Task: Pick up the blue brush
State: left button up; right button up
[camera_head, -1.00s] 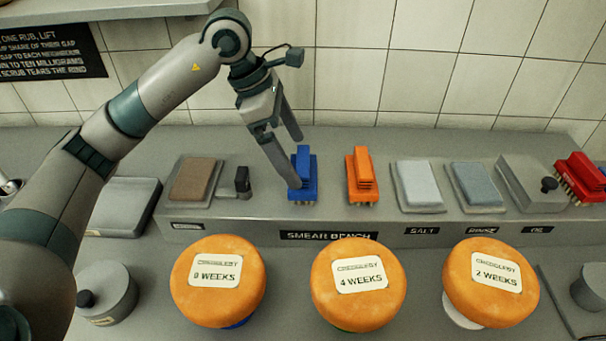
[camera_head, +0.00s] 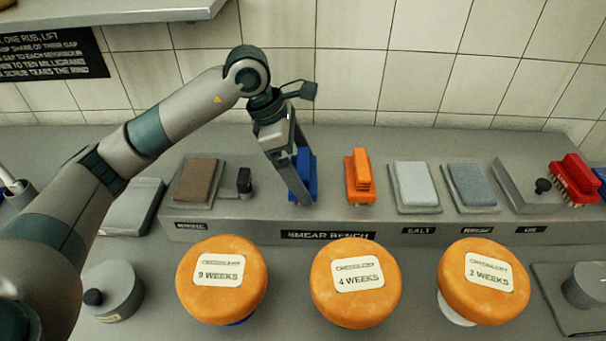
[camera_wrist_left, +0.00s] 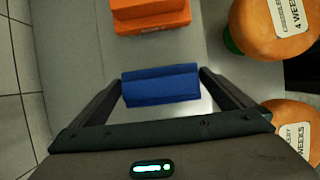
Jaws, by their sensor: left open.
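The blue brush (camera_head: 306,174) stands on the raised grey bench, partly hidden behind a finger of my left gripper in the head view. My left gripper (camera_head: 304,180) points down over it, with its fingers at the brush's sides. In the left wrist view the blue brush (camera_wrist_left: 160,85) lies between the two open fingers of my left gripper (camera_wrist_left: 163,78). Small gaps seem to show on both sides of its handle, so it does not look gripped. My right gripper is not in view.
An orange brush (camera_head: 360,176) stands right of the blue one, a brown pad (camera_head: 198,181) to the left. Pale pads (camera_head: 415,184) and a red brush (camera_head: 574,178) are farther right. Three orange cheese wheels (camera_head: 356,300) stand in front. A tiled wall (camera_head: 440,60) rises behind.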

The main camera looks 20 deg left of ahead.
aim_at(308, 162)
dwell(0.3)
pick_arm(q)
jog(key=c, duration=0.9)
jog(key=shift+r, duration=0.2)
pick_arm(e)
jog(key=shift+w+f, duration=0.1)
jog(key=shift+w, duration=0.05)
pick_arm(q)
jog(key=shift+r+b, duration=0.4)
notch_tip(308, 162, up, 3)
jog(key=shift+b, duration=0.65)
jog(key=s+d+r+b, duration=0.1)
jog(key=d+r, duration=0.1)
jog(key=d, duration=0.1)
jog(key=s+d+r+b, duration=0.1)
jog(key=d+r, duration=0.1)
jog(key=d, duration=0.2)
jog(key=s+d+r+b, duration=0.1)
jog(key=s+d+r, duration=0.1)
jog(key=d+r, duration=0.1)
jog(key=shift+d, duration=0.55)
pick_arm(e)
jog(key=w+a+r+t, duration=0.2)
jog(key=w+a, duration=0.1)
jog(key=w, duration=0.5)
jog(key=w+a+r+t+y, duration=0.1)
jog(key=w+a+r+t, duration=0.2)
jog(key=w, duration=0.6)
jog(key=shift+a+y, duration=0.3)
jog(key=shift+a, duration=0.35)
